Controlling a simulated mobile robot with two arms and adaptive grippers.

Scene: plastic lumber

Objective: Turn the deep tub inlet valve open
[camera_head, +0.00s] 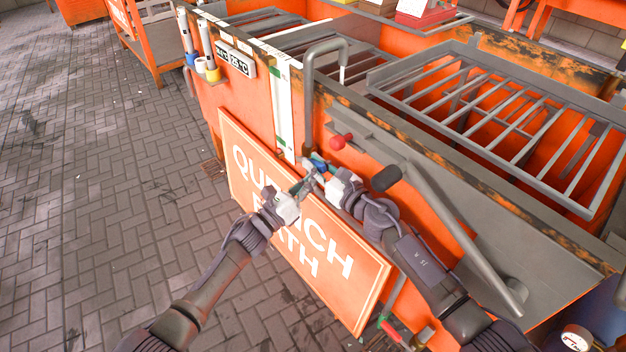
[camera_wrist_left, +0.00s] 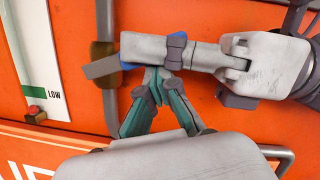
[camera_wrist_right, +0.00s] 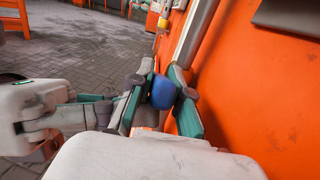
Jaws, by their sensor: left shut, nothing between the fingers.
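The inlet valve is a brass body (camera_wrist_left: 104,50) on a grey vertical pipe (camera_head: 308,95) on the tub's orange front. Its blue handle (camera_wrist_right: 163,93) lies between the fingers of my right gripper (camera_wrist_right: 160,88), which look closed on it from both sides. In the left wrist view, one right finger hides most of the handle, with blue edges showing above and below. My left gripper (camera_wrist_left: 155,76) is shut and empty, its tips close to the right gripper's fingers; I cannot tell whether they touch. In the head view, both grippers meet just right of the pipe's lower end.
The "Quench Bath" sign (camera_head: 300,245) stands below the grippers. A red knob (camera_head: 338,142) and a long lever with a black grip (camera_head: 386,178) are to the right. A grated rack (camera_head: 500,115) lies over the tub. The brick floor (camera_head: 110,190) at left is clear.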

